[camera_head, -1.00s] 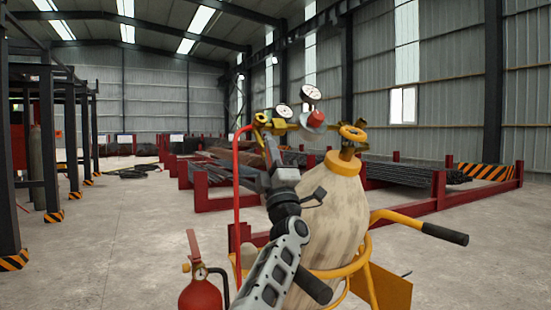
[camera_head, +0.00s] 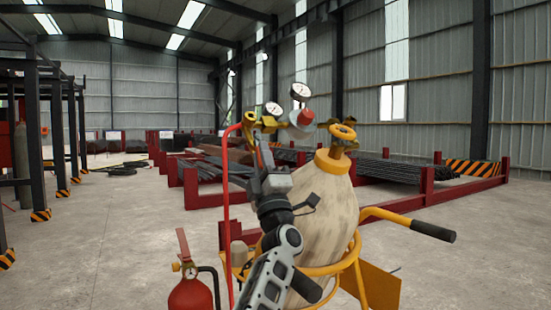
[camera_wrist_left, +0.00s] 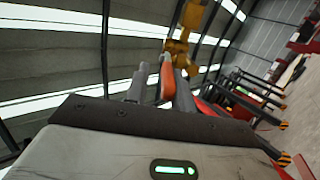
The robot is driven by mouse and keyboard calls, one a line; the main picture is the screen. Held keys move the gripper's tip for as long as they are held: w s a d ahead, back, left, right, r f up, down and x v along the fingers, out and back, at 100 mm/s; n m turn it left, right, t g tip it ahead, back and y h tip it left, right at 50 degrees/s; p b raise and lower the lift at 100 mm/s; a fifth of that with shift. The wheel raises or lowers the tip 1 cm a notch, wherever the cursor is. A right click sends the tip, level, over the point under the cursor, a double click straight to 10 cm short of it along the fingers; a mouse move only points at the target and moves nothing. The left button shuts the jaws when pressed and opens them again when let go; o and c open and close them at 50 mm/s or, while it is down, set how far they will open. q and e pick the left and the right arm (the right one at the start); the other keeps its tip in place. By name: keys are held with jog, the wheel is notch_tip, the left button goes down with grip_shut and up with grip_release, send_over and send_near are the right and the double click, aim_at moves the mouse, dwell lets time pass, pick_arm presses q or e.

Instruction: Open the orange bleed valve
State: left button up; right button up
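A beige gas cylinder (camera_head: 325,215) stands in a yellow cart frame, with a yellow valve wheel (camera_head: 343,132) on top. A yellow regulator with two round gauges (camera_head: 301,92) and a red knob (camera_head: 302,118) sits to its left. My left gripper (camera_head: 263,145) reaches up just below the left end of the regulator. In the left wrist view, an orange lever (camera_wrist_left: 167,76), which I take for the bleed valve, shows between my two fingers, close to the right one. The fingers stand apart; whether they touch the lever is unclear. A yellow fitting (camera_wrist_left: 180,50) shows beyond.
A red hose (camera_head: 226,180) runs down left of the arm. A red fire extinguisher (camera_head: 191,294) stands at the lower left, and a yellow cart handle (camera_head: 393,217) juts right. Red racks (camera_head: 440,186) with bars lie behind.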

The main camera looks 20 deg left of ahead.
pick_arm(q)
jog(key=o, duration=0.9)
jog(key=s+d+p, duration=0.2)
jog(key=s+d, duration=0.2)
jog(key=s, duration=0.1)
jog(key=shift+s+d, duration=0.15)
jog(key=shift+s, duration=0.1)
jog(key=s+d, duration=0.2)
jog(key=shift+s+d+r+p, duration=0.3)
jog(key=shift+r, duration=0.1)
jog(key=c, duration=0.9)
jog(key=shift+s+a+f, duration=0.15)
jog(key=shift+a+f, duration=0.05)
pick_arm(e)
jog(key=shift+d+r, duration=0.2)
jog(key=shift+r, duration=0.25)
